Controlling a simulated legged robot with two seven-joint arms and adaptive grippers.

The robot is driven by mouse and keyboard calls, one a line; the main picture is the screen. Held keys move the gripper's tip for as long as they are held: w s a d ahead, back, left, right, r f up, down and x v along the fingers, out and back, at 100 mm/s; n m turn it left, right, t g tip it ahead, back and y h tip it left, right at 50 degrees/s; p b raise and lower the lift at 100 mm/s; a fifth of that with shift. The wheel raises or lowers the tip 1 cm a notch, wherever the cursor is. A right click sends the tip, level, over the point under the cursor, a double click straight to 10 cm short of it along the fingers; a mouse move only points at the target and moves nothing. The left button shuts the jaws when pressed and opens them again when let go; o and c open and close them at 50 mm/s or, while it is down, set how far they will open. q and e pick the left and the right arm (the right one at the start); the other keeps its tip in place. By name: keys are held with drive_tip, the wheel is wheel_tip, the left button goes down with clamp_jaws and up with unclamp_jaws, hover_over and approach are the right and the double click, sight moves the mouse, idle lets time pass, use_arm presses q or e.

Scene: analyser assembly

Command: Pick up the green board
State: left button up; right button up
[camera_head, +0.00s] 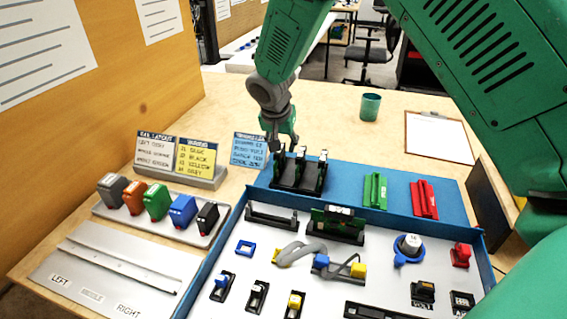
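A green circuit board (334,218) stands upright in a dark holder at the back of the grey, blue-walled tray (322,262). A flat green piece (375,191) lies on the blue mat (398,188), beside a similar red piece (424,199). Which of the two green things is the task's board, I cannot tell. My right gripper (284,143) points down over the left part of the blue mat, behind a black slotted rack (300,173). It is apart from both green things. Its fingers are small and dark, so their opening is unclear. My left gripper is out of view.
Yellow and blue connectors on a grey cable (300,250) and several small parts sit in the tray. Coloured blocks (157,202) stand in a row at left, before label cards (195,158). A green cup (370,106) and clipboard (440,139) are at the back.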

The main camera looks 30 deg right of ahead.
sight(282, 160)
drive_tip(key=shift+w+f, duration=0.25)
drive_tip(key=shift+f, duration=0.6)
drive_tip(key=shift+w+a+f, duration=0.15)
drive_tip(key=shift+a+f, duration=0.5)
drive_tip(key=shift+a, duration=0.1)
drive_tip(key=x, duration=0.2)
drive_tip(key=d+b+x, duration=0.1)
drive_tip(key=x, duration=0.2)
drive_tip(key=shift+w+d, duration=0.1)
drive_tip(key=shift+w, duration=0.1)
drive_tip(key=shift+d+f, duration=0.1)
drive_tip(key=shift+d, duration=0.25)
drive_tip(key=shift+a, duration=0.15)
drive_tip(key=shift+w+a+r, duration=0.1)
drive_tip(key=shift+a+r, duration=0.1)
drive_tip(key=shift+a, duration=0.3)
clamp_jaws()
drive_tip(key=shift+a+r, duration=0.1)
drive_tip(key=shift+a, duration=0.05)
drive_tip(key=shift+d, duration=0.45)
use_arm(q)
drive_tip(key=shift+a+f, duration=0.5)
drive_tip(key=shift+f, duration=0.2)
